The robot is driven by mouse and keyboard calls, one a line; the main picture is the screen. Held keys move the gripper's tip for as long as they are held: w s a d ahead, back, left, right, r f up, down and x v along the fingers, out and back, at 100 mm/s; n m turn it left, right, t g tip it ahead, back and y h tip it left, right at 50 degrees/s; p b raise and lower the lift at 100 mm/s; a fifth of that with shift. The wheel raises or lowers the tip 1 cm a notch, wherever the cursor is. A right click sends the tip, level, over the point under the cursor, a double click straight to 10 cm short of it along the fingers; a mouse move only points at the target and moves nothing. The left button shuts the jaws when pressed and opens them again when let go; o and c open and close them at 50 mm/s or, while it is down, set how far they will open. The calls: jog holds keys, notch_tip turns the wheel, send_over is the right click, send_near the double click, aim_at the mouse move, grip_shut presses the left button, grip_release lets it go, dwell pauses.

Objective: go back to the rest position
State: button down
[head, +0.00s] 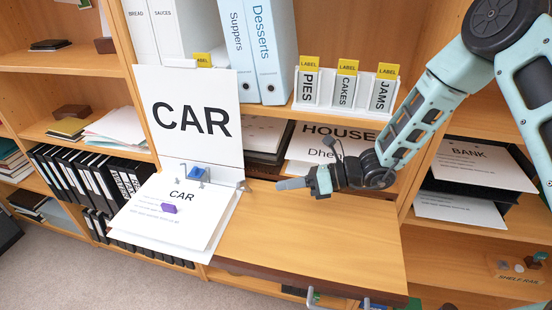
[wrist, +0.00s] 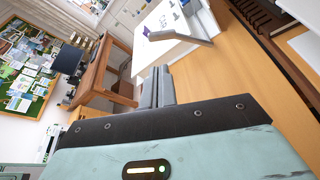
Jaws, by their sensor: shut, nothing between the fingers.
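My gripper (head: 292,184) is shut and empty. In the head view it reaches in from the right and hovers over the pull-out wooden shelf, pointing left toward the CAR papers. In the wrist view its shut fingers (wrist: 157,88) point up the picture, with the papers (wrist: 178,35) beyond them. My pale blue arm comes down from the upper right of the head view. What the rest position looks like is not shown.
An upright CAR sheet (head: 190,145) stands behind a CAR paper stack (head: 155,225) bearing a purple block (head: 169,208). Labelled boxes (head: 345,88) stand above. A BANK tray (head: 475,168) is at right.

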jog(key=s+a+r+n+g+h, duration=0.1)
jog(key=s+r+n+g+h, duration=0.25)
jog(key=s+n, duration=0.55)
jog(key=s+a+r+n+g+h, duration=0.25)
jog(key=s+r+n+g, duration=0.2)
jog(key=s+n, duration=0.45)
jog(key=s+d+r+n+t+h, duration=0.2)
jog(key=s+d+n+t+h, duration=0.1)
jog(key=n, duration=0.5)
jog(key=s+d+r+n+t+h, duration=0.2)
jog(key=s+d+n+h, duration=0.2)
jog(key=s+d+n, duration=0.2)
jog(key=shift+s+d+r+n+t+h, duration=0.15)
jog(key=shift+d+r+n+t+h, duration=0.2)
jog(key=shift+d+n, duration=0.4)
